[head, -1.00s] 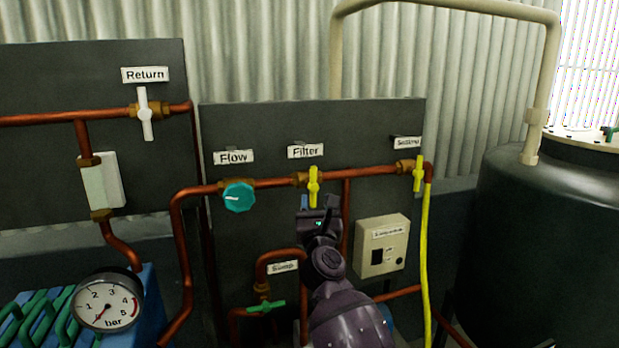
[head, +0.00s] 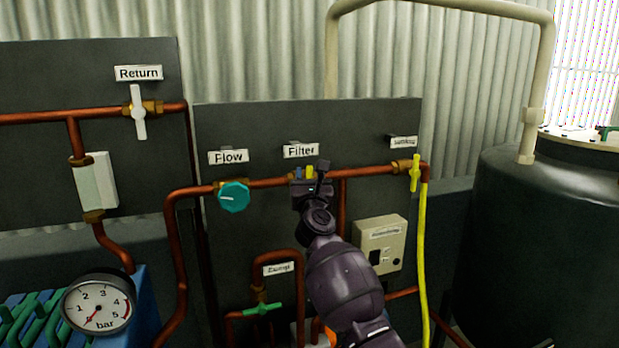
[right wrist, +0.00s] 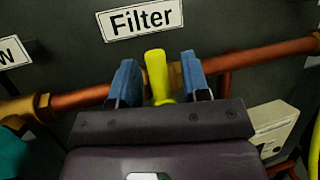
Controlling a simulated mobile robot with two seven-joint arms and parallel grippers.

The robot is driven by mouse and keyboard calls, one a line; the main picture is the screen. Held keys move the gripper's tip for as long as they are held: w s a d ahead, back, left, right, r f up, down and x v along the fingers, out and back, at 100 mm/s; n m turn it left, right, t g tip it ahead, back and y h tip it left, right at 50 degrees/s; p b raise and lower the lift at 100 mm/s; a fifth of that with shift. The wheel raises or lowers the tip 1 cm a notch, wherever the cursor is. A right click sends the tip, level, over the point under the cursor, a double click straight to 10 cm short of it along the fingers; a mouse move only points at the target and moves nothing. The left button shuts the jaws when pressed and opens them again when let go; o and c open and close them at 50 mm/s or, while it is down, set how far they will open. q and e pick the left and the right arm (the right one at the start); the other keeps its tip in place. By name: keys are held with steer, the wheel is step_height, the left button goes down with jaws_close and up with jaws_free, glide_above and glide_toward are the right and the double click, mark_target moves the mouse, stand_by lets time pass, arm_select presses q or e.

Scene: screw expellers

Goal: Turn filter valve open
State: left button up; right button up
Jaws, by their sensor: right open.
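The filter valve's yellow handle (head: 309,172) shows on the copper pipe under the "Filter" label (head: 301,150); most of it is hidden behind my right gripper in the head view. In the right wrist view the yellow handle (right wrist: 158,77) stands between the two blue fingers of my right gripper (right wrist: 160,80), with gaps on both sides. My right gripper (head: 311,173) is open around the handle. The lower part of the handle is hidden by the gripper body. My left gripper is not in view.
A teal flow knob (head: 233,196) sits left of the filter valve, and another yellow valve handle (head: 415,173) with a yellow hose is at right. A beige box (head: 380,243) is mounted below. A white return handle (head: 138,112) is at upper left.

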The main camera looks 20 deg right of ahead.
steer(key=shift+c, duration=0.2)
jaws_close()
